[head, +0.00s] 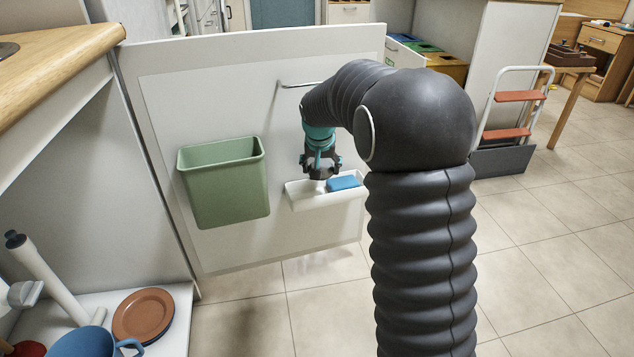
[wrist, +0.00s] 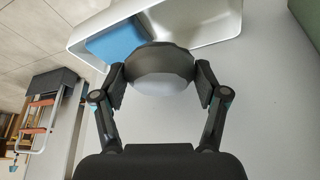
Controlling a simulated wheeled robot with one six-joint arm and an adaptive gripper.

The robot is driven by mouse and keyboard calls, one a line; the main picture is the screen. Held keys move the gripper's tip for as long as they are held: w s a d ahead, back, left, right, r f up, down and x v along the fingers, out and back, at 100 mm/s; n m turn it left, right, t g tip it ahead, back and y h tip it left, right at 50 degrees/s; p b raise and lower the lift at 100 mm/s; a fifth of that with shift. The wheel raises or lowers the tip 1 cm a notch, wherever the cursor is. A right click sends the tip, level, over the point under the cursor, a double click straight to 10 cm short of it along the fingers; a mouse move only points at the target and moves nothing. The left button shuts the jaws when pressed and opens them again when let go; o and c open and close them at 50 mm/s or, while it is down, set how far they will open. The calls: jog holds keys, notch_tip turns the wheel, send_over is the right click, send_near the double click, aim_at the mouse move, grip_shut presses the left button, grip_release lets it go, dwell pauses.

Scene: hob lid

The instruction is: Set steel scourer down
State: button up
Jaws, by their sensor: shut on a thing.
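My gripper (head: 321,170) points down over the left end of a white tray (head: 325,204) on the inside of an open cupboard door. In the wrist view, my gripper (wrist: 160,82) is shut on the steel scourer (wrist: 160,65), a rounded grey piece held between both fingers. The scourer overlaps the near rim of the tray (wrist: 225,32) in that view; I cannot tell whether it touches the tray. A blue sponge (head: 343,183) lies in the tray's right part and shows beside the scourer in the wrist view (wrist: 112,45). In the head view the scourer is mostly hidden by my fingers.
A green bin (head: 225,185) hangs on the door (head: 160,110) left of the tray. A shelf with a brown plate (head: 143,316) and a blue pot (head: 85,343) is at lower left. A step stool (head: 515,110) stands at right. Tiled floor is clear.

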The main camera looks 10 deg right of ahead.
jog(key=shift+w+a+f, duration=0.3)
jog(key=shift+a+f, duration=0.05)
jog(key=shift+a, duration=0.15)
jog(key=shift+f+b, duration=0.45)
jog(key=shift+f, duration=1.5)
jog(key=shift+f, duration=0.1)
jog(key=shift+f+b, duration=0.3)
jog(key=shift+f, duration=0.05)
jog(key=shift+f, duration=0.2)
jog(key=o, duration=1)
jog(key=shift+r, duration=0.1)
